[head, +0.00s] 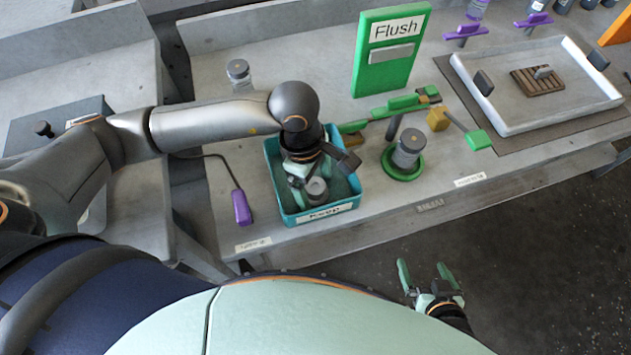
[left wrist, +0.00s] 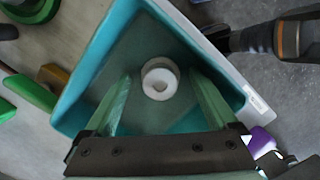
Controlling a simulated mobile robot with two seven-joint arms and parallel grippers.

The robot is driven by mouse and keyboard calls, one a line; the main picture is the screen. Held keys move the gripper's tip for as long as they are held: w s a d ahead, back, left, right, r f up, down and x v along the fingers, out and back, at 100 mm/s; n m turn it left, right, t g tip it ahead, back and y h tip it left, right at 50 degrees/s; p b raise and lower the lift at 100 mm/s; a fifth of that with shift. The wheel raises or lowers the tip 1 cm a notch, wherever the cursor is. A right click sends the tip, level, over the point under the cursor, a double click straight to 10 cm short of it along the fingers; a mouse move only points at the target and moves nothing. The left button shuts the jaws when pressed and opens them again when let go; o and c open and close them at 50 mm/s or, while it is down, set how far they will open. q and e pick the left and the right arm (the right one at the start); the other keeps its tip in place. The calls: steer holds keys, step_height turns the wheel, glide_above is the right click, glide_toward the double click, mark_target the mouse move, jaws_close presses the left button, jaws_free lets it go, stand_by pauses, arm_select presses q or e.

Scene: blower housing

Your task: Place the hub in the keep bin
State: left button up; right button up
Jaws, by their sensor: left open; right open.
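The teal keep bin (head: 274,175) stands on the bench, its front label reading "Keep"; its wall fills much of the left wrist view (left wrist: 88,78). The hub, a small grey round part (head: 317,188), is inside the bin; from above it shows as a pale ring on the bin floor (left wrist: 159,81). My left gripper (head: 305,188) is open and points down into the bin, its green fingers (left wrist: 160,92) on either side of the hub in view, with visible gaps. My right gripper (head: 430,278) is open and empty, low over the floor in front of the bench.
A grey cylindrical part (head: 408,148) stands on a green round base right of the bin; a similar one (head: 238,72) stands behind it. A green "Flush" panel (head: 390,50) rises at the back. A purple-handled tool (head: 241,207) lies left. A white tray (head: 535,115) sits far right.

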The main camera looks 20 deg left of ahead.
arm_select(q)
step_height(320, 180, up, 12)
steer(key=a, duration=0.1)
steer(key=shift+w+a, duration=0.2)
steer(key=shift+a, duration=0.15)
steer(key=shift+s, duration=0.1)
stand_by(0.4)
